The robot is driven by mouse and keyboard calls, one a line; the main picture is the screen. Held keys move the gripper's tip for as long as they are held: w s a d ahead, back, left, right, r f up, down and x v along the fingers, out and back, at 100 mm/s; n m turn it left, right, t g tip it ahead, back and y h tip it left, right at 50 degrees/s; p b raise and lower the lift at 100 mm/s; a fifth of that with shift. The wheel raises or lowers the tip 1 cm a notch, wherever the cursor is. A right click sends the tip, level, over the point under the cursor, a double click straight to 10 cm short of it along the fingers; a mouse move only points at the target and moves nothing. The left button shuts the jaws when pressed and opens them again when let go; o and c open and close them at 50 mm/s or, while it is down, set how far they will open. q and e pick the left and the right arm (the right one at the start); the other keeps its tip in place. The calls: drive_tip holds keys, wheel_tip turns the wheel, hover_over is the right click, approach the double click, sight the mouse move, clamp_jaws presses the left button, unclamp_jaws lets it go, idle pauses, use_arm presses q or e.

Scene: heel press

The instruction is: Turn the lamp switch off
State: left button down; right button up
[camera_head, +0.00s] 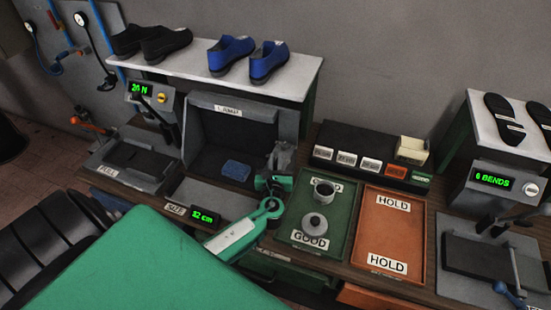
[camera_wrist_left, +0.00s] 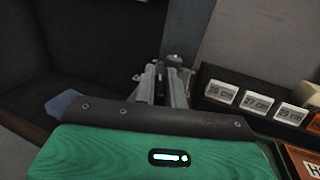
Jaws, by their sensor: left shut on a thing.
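The booth (camera_head: 235,120) is a grey open-fronted box in the middle of the bench, and its inside is dark. It also shows in the wrist view as dark walls (camera_wrist_left: 70,50). My left gripper (camera_head: 282,154) is at the booth's right front edge. In the left wrist view its fingers (camera_wrist_left: 160,84) are close together, shut on a small part at that edge, which appears to be the lamp switch. The fingers mostly hide the switch, so its position cannot be told. My right gripper is not in view.
A blue block (camera_head: 236,169) lies in the booth. A green tray (camera_head: 338,225) with a cup and a lidded pot, and an orange tray (camera_head: 392,235), lie to the right. A black rack (camera_head: 372,160) with size labels stands behind them. Shoes stand on the shelf (camera_head: 190,70) above.

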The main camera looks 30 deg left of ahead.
use_arm(q)
drive_tip(key=shift+n+g+y, duration=1.1)
drive_tip(key=shift+n+y, duration=0.2)
drive_tip(key=shift+y, duration=0.5)
drive_tip(key=c, duration=1.5)
unclamp_jaws()
drive_tip(key=shift+o, duration=0.2)
